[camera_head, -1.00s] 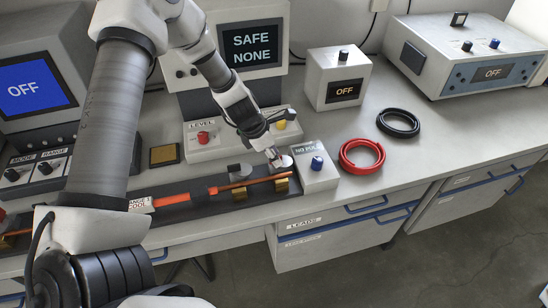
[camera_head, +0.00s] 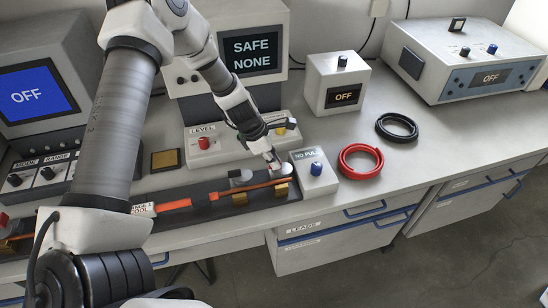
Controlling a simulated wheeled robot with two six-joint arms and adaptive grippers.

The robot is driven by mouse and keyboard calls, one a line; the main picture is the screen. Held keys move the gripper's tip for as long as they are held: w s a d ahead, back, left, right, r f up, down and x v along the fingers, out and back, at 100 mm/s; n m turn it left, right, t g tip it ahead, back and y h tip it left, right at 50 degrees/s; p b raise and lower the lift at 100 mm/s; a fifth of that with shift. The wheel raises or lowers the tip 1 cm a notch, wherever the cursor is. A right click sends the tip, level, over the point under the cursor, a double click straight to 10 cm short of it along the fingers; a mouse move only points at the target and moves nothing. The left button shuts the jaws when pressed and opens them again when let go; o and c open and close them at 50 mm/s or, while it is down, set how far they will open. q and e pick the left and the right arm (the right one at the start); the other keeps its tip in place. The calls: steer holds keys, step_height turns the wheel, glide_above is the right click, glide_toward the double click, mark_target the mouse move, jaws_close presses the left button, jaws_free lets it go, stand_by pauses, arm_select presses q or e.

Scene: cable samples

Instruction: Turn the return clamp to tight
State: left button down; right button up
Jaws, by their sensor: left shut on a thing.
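A dark cable fixture (camera_head: 208,210) lies along the front of the bench, with an orange-and-copper cable (camera_head: 258,186) across it. Brass blocks (camera_head: 281,190) support the cable near its right end. Two grey clamp knobs stand behind the cable: a left one (camera_head: 240,177) and a right one (camera_head: 286,168). My left gripper (camera_head: 274,163) comes down from behind and is shut at the right knob, partly covering it. No label on the knobs is readable, so I cannot tell its tight mark or turn angle. My right gripper is not in view.
A box marked "NO PULL" with a blue knob (camera_head: 316,168) stands just right of the clamp. A red cable coil (camera_head: 361,161) and a black coil (camera_head: 397,127) lie farther right. A level panel (camera_head: 204,143) is behind the fixture.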

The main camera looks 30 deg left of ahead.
arm_select(q)
steer(key=m+g+p, duration=0.1)
steer(key=m, duration=0.2)
steer(key=shift+m+g, duration=0.3)
steer(key=shift+m, duration=0.1)
steer(key=m+g, duration=0.1)
steer(key=m, duration=0.2)
steer(key=shift+w+m+h+p, duration=0.15)
steer(key=shift+m+h+p, duration=0.15)
steer(key=m+g, duration=0.1)
steer(key=m, duration=0.2)
steer(key=shift+f+m+g, duration=0.1)
steer(key=shift+m+g, duration=0.2)
steer(key=shift+g, duration=0.1)
steer(key=shift+w+m+g+y+b, duration=0.1)
steer(key=shift+m+g+y+b, duration=0.2)
steer(key=shift+m, duration=0.8)
steer(key=shift+m+g+y+b, duration=0.2)
steer(key=shift+m+g, duration=0.2)
steer(key=shift+m, duration=0.7)
steer(key=c, duration=1.3)
jaws_free()
steer(key=shift+o, duration=0.2)
